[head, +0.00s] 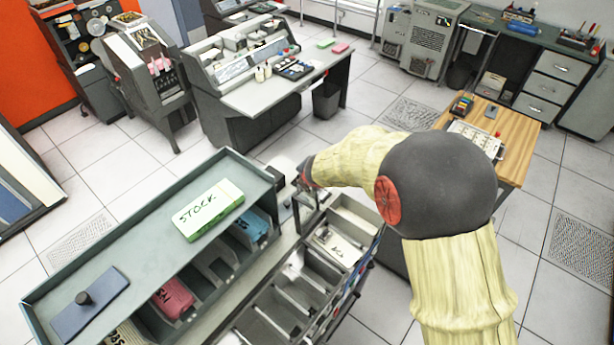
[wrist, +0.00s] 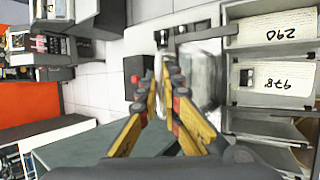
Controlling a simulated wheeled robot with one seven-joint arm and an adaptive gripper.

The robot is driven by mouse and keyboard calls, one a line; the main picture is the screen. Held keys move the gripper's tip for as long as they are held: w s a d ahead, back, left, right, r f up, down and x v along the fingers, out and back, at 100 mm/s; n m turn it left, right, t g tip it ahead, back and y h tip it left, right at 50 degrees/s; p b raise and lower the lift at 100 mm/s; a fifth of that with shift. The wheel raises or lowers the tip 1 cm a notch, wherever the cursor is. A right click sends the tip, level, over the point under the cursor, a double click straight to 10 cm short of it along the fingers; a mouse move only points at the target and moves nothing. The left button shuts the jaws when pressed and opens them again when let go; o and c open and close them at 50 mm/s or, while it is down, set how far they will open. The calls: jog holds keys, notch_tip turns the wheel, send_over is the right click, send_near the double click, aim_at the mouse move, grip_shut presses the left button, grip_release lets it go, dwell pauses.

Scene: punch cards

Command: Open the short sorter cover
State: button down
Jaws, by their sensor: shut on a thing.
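The short sorter cover (wrist: 203,75) looks like a clear, glassy lid with a grey edge, at the end of the card sorter (head: 262,285) in the wrist view. My gripper (wrist: 166,75) has its yellow fingers closed together at the cover's left edge, shut on what seems to be its edge or handle. The fingertips hide the exact contact. In the head view my gripper (head: 303,190) is over the far end of the sorter, and my arm partly hides the spot. I cannot tell how far the cover is raised.
Open sorter pockets with cards (head: 340,247) lie right of the gripper. A shelf unit (head: 115,243) with a green STOCK box (head: 208,209) stands left. A small dark block with a red button (wrist: 135,79) sits beside the fingers. A wooden table (head: 515,125) is at right.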

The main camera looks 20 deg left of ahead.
jog(key=shift+s+d+f, duration=0.15)
jog(key=shift+f, duration=0.25)
jog(key=c, duration=2)
grip_release()
jog(key=shift+r, duration=0.15)
jog(key=shift+r, duration=0.2)
jog(key=v, duration=1.1)
jog(key=shift+s+r, duration=0.1)
jog(key=shift+r, duration=0.15)
